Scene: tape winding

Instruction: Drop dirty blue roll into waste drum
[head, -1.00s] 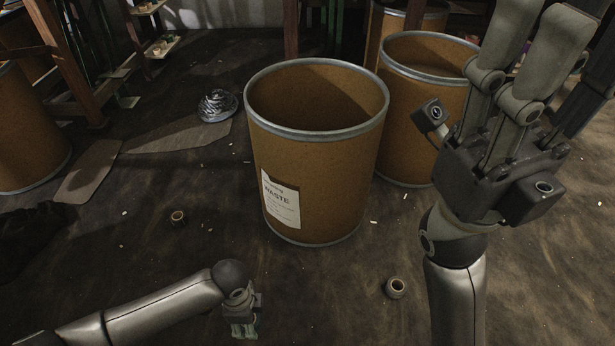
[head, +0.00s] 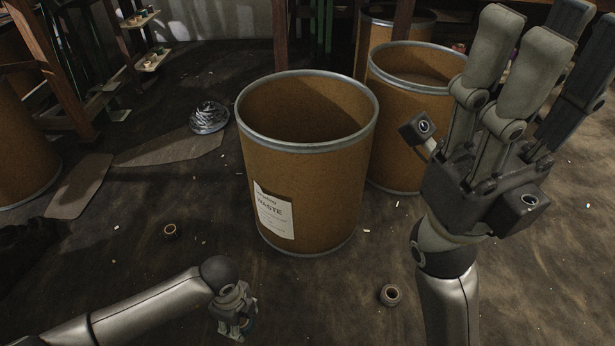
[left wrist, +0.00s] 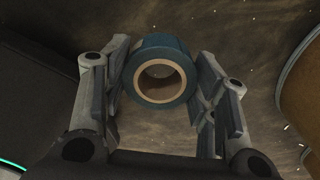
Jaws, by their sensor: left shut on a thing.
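The blue roll (left wrist: 160,47), a tape ring with a tan core, sits between the two fingers of my left gripper (left wrist: 161,85) in the left wrist view. The gripper is shut on it. In the head view my left gripper (head: 236,322) is low, left of and in front of the waste drum (head: 322,190), well below its rim; the roll is not clear there. The drum is brown with a grey rim, an open top and a white WASTE label. My right gripper (head: 510,110) is raised at the right, its fingers pointing up; its opening cannot be told.
A second brown drum (head: 400,140) stands behind right of the waste drum, with another (head: 385,35) behind it. Small rolls lie on the floor at left (head: 170,230) and right (head: 390,295). A silvery heap (head: 209,117) and flat sheets (head: 80,187) lie at left.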

